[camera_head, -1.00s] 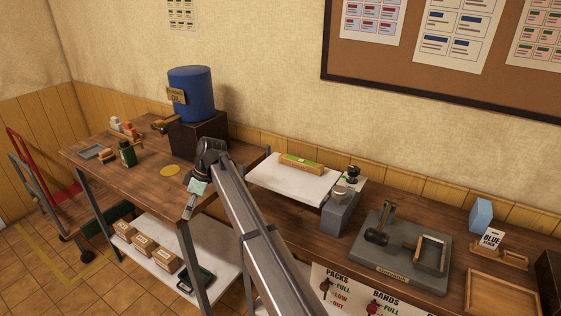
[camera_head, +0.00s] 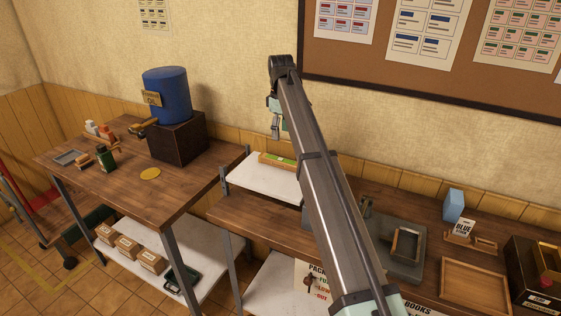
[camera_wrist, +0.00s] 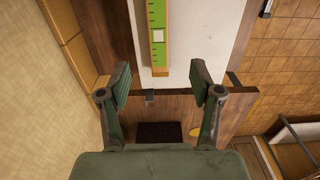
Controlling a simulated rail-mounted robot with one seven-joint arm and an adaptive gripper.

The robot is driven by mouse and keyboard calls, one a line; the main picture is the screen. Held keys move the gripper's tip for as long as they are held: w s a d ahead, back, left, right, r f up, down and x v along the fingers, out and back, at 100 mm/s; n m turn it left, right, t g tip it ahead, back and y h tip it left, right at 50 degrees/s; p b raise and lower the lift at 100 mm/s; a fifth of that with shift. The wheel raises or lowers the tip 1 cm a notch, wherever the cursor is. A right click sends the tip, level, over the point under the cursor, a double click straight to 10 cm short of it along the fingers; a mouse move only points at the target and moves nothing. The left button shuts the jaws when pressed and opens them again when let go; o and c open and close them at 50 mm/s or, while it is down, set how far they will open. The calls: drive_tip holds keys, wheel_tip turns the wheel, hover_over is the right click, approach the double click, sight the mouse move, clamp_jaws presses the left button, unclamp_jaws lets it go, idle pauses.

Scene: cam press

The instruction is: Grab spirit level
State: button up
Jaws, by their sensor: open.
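The spirit level is a bar with a green face and yellowish edge (camera_head: 277,160). It lies on the white raised shelf (camera_head: 262,182), near the wall. In the wrist view the level (camera_wrist: 157,35) runs up the picture, its near end just beyond the fingertips and lined up between them. My gripper (camera_head: 275,134) is above the shelf near the level, apart from it. In the wrist view my gripper (camera_wrist: 160,78) is open, with nothing between its two fingers. My arm hides part of the shelf's right side.
A blue oil drum (camera_head: 166,92) stands on a dark box (camera_head: 178,140) on the left table. A grey press base (camera_head: 405,262) and a wooden tray (camera_head: 475,285) lie on the right bench. The wall is close behind the shelf.

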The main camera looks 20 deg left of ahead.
drive_tip(key=p, duration=0.2)
hover_over(280, 159)
wheel_tip(280, 159, down, 7)
drive_tip(key=shift+s+d+f, duration=0.15)
drive_tip(key=shift+f+p, duration=1.1)
drive_tip(key=shift+f, duration=1.55)
clamp_jaws()
